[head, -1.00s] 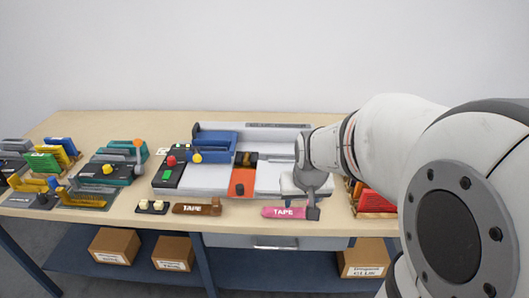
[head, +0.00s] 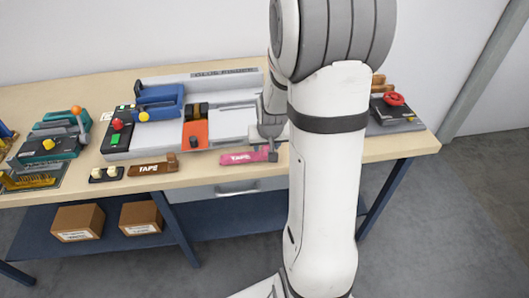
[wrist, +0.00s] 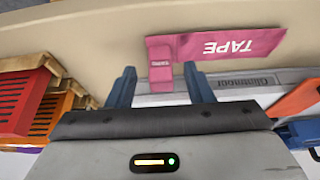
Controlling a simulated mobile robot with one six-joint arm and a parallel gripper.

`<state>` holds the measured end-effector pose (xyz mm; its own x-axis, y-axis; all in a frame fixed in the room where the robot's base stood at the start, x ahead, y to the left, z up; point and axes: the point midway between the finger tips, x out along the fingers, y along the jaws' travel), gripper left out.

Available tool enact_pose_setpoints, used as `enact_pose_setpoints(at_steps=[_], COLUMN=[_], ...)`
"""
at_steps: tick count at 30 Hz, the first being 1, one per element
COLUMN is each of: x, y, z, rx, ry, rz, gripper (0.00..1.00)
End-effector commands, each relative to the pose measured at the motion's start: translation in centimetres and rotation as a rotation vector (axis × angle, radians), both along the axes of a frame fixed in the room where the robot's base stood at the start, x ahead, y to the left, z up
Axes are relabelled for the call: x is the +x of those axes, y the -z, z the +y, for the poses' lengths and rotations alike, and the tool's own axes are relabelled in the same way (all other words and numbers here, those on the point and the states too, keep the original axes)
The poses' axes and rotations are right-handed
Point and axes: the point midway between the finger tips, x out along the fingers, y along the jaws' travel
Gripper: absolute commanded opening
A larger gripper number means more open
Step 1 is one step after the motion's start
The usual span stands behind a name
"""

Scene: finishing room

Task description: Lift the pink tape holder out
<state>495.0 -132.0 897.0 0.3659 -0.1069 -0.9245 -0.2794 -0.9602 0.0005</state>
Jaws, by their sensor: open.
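The pink tape holder (head: 240,158), labelled TAPE, lies at the table's front edge in the head view. In the wrist view the pink tape holder (wrist: 232,44) crosses the top, its lettering upside down. My gripper (wrist: 159,69) is open, with one blue finger on each side of the holder's narrow end in the picture. I cannot tell whether the fingers reach down around it. Nothing is held. In the head view my gripper (head: 270,148) is small and at the holder's right end, partly hidden by my arm.
A brown tape holder (head: 152,167) lies to the left. Behind stands a grey machine bed (head: 225,125) with an orange block (head: 196,135) and a blue part (head: 158,100). Orange and red bins (wrist: 25,95) are at the wrist view's left. A red-knobbed box (head: 393,108) sits at right.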

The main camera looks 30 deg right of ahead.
Motion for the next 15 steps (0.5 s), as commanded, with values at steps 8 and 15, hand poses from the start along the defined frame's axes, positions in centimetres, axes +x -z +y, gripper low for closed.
enact_pose_setpoints(at_steps=[8,15], x=[0.15,0.14], y=[0.28,0.27], z=[-0.01,0.02], rx=[-0.001,-0.001], ry=[-0.001,-0.001], rz=[-0.001,-0.001], gripper=[0.47,0.28])
